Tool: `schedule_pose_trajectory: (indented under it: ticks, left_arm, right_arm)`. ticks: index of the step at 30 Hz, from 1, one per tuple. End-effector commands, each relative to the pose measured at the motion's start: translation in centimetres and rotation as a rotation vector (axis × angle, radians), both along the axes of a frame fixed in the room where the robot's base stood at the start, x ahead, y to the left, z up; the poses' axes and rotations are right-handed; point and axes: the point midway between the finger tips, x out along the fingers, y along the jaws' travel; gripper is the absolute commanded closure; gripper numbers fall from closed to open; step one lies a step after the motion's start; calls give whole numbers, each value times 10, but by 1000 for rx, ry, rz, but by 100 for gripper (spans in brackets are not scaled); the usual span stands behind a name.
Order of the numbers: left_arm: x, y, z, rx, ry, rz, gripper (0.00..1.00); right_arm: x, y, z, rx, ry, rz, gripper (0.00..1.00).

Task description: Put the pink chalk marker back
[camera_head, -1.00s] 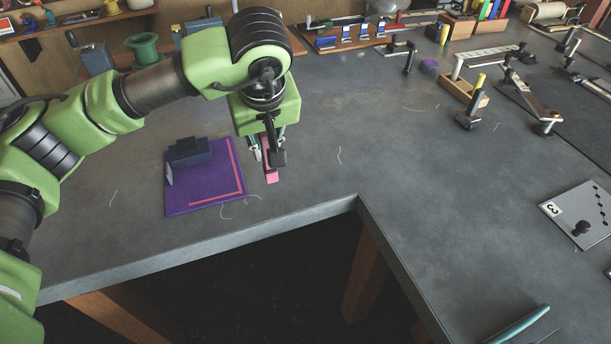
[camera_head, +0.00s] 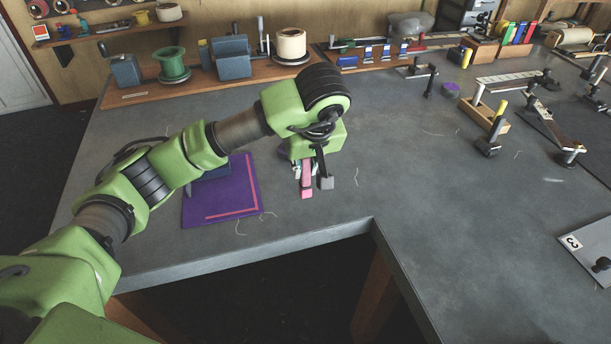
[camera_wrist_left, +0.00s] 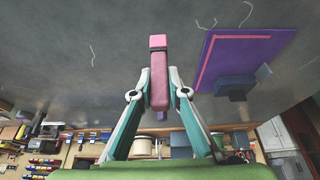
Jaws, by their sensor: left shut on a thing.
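The pink chalk marker (camera_head: 306,188) is held in my left gripper (camera_head: 308,172), above the grey table to the right of the purple mat (camera_head: 195,212). In the left wrist view the marker (camera_wrist_left: 158,42) points away from the camera, and the teal-and-grey fingers of my left gripper (camera_wrist_left: 158,92) are shut on its two sides. Its gap above the table cannot be told exactly. My right gripper is not in view.
A dark blue block (camera_wrist_left: 235,87) sits on the mat, which bears a pink L-shaped line. At the back, a wooden shelf board (camera_head: 140,97) carries a green spool (camera_head: 172,63), a blue-grey holder (camera_head: 231,58) and a white roll (camera_head: 291,44).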

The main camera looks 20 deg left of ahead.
Motion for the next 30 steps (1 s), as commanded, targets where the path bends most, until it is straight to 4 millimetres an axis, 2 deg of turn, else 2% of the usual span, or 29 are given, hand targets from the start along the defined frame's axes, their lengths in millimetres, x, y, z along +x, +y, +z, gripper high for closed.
schedule_pose_trajectory:
  ticks: [1, 10, 18, 30]
  left_arm:
    - [5, 3, -3, 2, 1, 3, 100]
    - [24, 8, -28, 2, 0, 2, 100]
    - [24, 7, -55, 1, -2, -1, 100]
    - [24, 8, -62, 2, -5, 0, 100]
  right_arm:
    - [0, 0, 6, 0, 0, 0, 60]
    - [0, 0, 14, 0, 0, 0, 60]
    - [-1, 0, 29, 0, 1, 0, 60]
    - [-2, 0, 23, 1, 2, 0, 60]
